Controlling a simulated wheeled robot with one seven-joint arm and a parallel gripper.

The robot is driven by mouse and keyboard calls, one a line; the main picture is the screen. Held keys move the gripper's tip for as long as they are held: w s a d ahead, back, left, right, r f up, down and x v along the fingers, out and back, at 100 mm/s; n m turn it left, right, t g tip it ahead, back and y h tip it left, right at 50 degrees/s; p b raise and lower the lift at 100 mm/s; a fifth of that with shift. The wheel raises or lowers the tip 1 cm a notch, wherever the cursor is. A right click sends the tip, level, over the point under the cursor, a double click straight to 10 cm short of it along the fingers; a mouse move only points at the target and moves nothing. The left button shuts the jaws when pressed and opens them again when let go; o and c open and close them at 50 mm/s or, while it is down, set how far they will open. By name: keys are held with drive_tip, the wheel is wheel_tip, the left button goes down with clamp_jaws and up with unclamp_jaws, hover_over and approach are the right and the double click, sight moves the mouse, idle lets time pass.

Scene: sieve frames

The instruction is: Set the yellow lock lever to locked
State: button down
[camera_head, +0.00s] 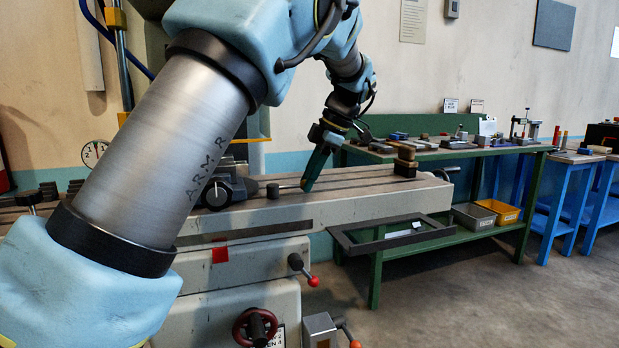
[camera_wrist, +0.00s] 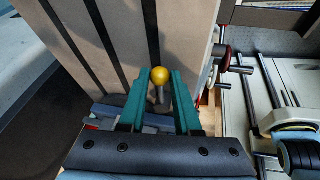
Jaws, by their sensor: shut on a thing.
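The yellow lock lever shows in the wrist view as a round yellow knob (camera_wrist: 161,76) on a short grey stem. It sits between the teal fingertips of my gripper (camera_wrist: 162,80), which is shut on it. In the head view my gripper (camera_head: 314,168) points down over the long machine table, at the end of a thin metal rod (camera_head: 290,186). There the fingers hide the knob. I cannot tell from these views whether the lever is at its locked position.
The slotted machine table (camera_head: 345,207) lies under my gripper. A grey vise-like fixture (camera_head: 227,186) stands on it to the left, and stacked dark blocks (camera_head: 405,163) to the right. A red-knobbed handle (camera_head: 312,281) sticks out below. A green workbench (camera_head: 375,275) stands behind, right.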

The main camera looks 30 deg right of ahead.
idle(0.4)
drive_tip(key=s+m+b, duration=0.1)
drive_tip(key=s+a+m+t+h+b, duration=0.1)
drive_tip(key=m+b, duration=0.1)
drive_tip(key=shift+s+f+m, duration=0.15)
drive_tip(key=shift+s+m, duration=0.15)
drive_tip(key=s+a+m+h+b, duration=0.1)
drive_tip(key=s+m+b, duration=0.1)
drive_tip(key=m, duration=0.1)
drive_tip(key=shift+a+m+t+h, duration=0.3)
drive_tip(key=shift+a+h, duration=0.05)
drive_tip(key=shift+h, duration=0.05)
drive_tip(key=a+m+b, duration=0.1)
drive_tip(key=s+a+m+h+b, duration=0.1)
drive_tip(key=m, duration=0.1)
drive_tip(key=shift+s, duration=0.2)
drive_tip(key=shift+s+a+m+h, duration=0.15)
drive_tip(key=shift+a+m+h, duration=0.35)
drive_tip(key=shift+m, duration=0.4)
drive_tip(key=shift+s+a+m+h, duration=0.15)
drive_tip(key=shift+a+m+h, duration=0.35)
drive_tip(key=shift+m, duration=0.4)
drive_tip(key=shift+a, duration=0.2)
drive_tip(key=c, duration=0.6)
unclamp_jaws()
